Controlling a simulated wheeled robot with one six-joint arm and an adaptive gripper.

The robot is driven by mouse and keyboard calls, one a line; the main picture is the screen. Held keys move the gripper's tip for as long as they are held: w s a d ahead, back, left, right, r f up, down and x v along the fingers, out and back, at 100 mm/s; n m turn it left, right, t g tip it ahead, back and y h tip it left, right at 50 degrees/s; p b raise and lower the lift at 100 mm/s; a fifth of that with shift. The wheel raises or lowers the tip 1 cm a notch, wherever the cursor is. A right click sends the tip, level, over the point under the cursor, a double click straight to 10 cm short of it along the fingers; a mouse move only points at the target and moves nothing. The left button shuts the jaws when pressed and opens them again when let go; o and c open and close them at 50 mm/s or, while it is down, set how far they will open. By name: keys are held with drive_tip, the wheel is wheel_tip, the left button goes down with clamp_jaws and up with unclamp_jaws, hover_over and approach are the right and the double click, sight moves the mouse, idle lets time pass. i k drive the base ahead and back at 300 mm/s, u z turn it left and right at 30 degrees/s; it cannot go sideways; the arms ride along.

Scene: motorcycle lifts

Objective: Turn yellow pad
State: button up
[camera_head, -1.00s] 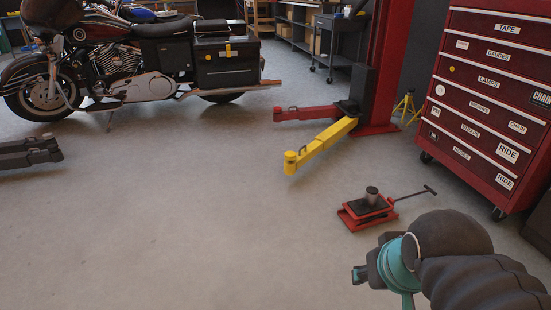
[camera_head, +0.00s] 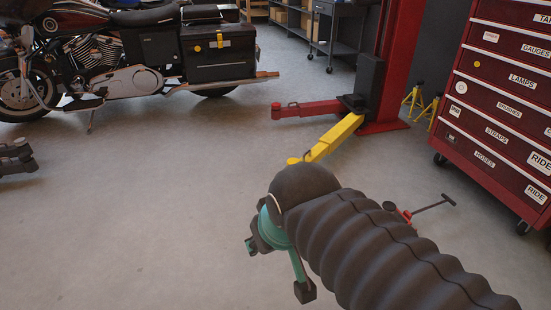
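The yellow pad (camera_head: 293,161) is the round piece at the near end of the yellow lift arm (camera_head: 335,137). Only its top shows above my arm's dark rounded joint; the rest is hidden. My gripper (camera_head: 278,268) is in the lower middle, nearer to me than the pad and lower in the picture. Its two dark fingertips stand apart, with nothing seen between them. It appears apart from the pad, though the depth between them is hard to judge.
A red lift arm (camera_head: 308,108) and red post (camera_head: 393,65) stand behind. A red floor jack (camera_head: 405,215) is mostly hidden by my arm. A red tool cabinet (camera_head: 500,110) is at right, a motorcycle (camera_head: 115,60) at left.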

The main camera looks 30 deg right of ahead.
sight(290, 161)
drive_tip(key=z, duration=0.35)
drive_tip(key=i, duration=0.85)
drive_tip(key=z, duration=0.8)
drive_tip(key=i, duration=0.3)
drive_tip(key=z, duration=0.3)
